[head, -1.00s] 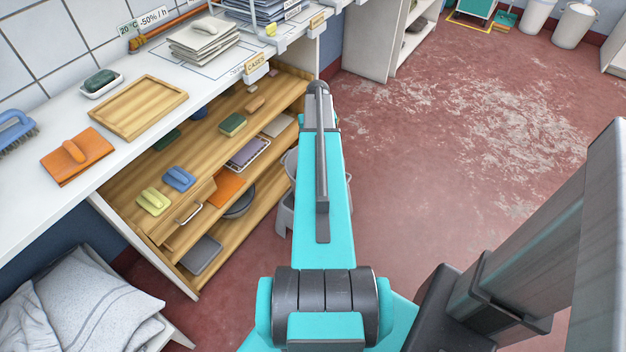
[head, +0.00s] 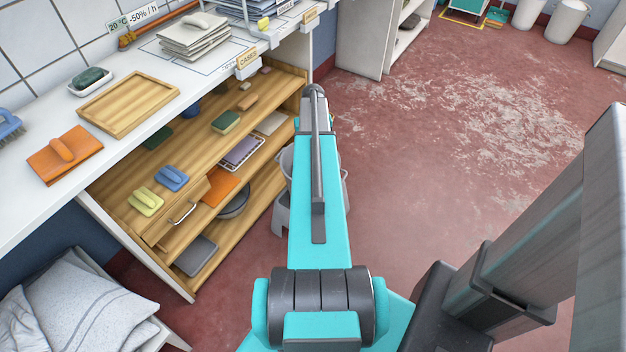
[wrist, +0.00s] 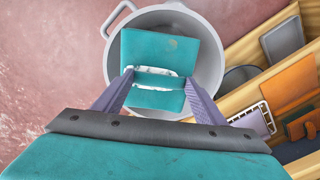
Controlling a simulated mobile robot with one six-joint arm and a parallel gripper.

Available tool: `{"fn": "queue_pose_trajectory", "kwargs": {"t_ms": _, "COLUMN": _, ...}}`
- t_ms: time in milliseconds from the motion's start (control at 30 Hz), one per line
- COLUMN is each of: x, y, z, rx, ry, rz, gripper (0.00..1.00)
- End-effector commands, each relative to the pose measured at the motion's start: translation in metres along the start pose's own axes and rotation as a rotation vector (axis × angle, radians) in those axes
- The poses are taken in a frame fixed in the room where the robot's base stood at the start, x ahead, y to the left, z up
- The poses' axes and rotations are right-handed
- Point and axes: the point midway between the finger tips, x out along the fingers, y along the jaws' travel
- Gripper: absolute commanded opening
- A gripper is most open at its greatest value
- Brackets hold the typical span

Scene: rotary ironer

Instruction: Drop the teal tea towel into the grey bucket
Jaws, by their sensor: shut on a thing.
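The teal tea towel (wrist: 165,50) is a folded teal block in the wrist view. My gripper (wrist: 158,80) has its purple fingers shut on it, with small white patches showing at the grip. The towel hangs in front of the open mouth of the grey bucket (wrist: 212,48), which has a round rim and a loop handle at its left. The height between towel and bucket is hard to judge. In the head view my arm hides the towel and most of the bucket (head: 284,162); only the bucket's sides show.
Wooden shelves (head: 190,215) with brushes, trays and cloths stand close to the bucket's left. A white counter (head: 50,205) above them carries an orange folded item (head: 65,157) and a wooden tray (head: 128,103). Open red floor (head: 440,170) lies to the right.

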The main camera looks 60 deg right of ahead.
Motion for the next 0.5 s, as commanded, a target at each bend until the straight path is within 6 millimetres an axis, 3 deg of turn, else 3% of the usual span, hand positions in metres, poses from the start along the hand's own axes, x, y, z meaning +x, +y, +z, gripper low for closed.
{"fn": "queue_pose_trajectory", "kwargs": {"t_ms": 200, "x": 0.021, "y": 0.000, "z": 0.000, "rx": 0.001, "ry": -0.001, "rz": 0.000, "gripper": 0.43}}
{"fn": "queue_pose_trajectory", "kwargs": {"t_ms": 500, "x": 0.027, "y": 0.001, "z": 0.000, "rx": 0.001, "ry": 0.000, "rz": 0.000, "gripper": 0.43}}
